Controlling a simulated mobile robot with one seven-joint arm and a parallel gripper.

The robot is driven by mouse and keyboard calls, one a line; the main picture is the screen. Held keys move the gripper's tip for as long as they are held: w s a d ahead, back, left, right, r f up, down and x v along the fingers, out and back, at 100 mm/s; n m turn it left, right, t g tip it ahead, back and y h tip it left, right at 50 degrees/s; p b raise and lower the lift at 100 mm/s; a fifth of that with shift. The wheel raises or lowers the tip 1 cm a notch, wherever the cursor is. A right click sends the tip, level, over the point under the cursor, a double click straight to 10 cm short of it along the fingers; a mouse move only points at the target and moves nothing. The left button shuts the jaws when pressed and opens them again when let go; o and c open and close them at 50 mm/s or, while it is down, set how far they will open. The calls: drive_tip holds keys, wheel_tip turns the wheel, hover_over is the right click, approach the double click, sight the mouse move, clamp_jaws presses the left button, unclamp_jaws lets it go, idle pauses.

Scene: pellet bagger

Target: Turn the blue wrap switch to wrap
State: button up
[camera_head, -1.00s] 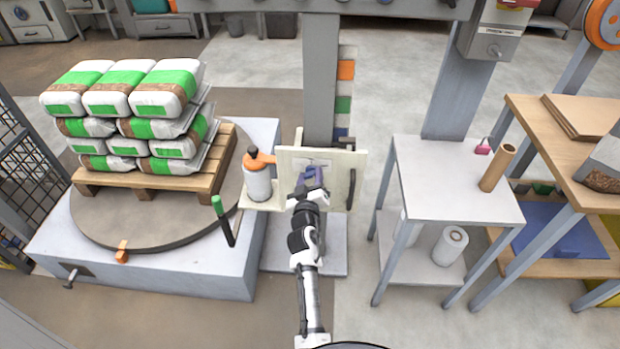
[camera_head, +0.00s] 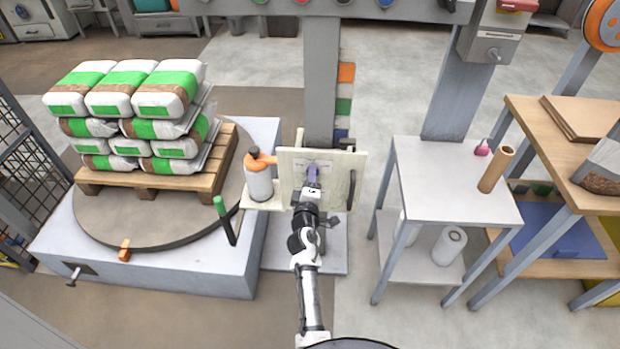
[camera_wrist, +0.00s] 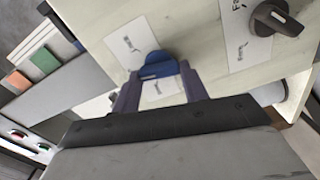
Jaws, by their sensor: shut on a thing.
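The blue wrap switch (camera_wrist: 158,66) is a round knob on a cream panel (camera_wrist: 200,45), with white labels around it whose writing I cannot read. My gripper (camera_wrist: 157,82) is shut on the knob, one purple finger on each side. In the head view my gripper (camera_head: 312,176) reaches the front face of the cream panel (camera_head: 341,182) and hides the knob. Which label the knob points at is unclear.
A dark knob (camera_wrist: 277,18) sits on the same panel. An orange-topped canister (camera_head: 259,181) stands on a ledge left of the panel. A pallet of bags (camera_head: 150,182) is on the turntable further left. A small table (camera_head: 455,185) stands to the right.

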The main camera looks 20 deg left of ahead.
drive_tip(key=shift+n, duration=1.1)
drive_tip(key=shift+r, duration=0.1)
drive_tip(key=o, duration=1)
drive_tip(key=shift+a, duration=0.1)
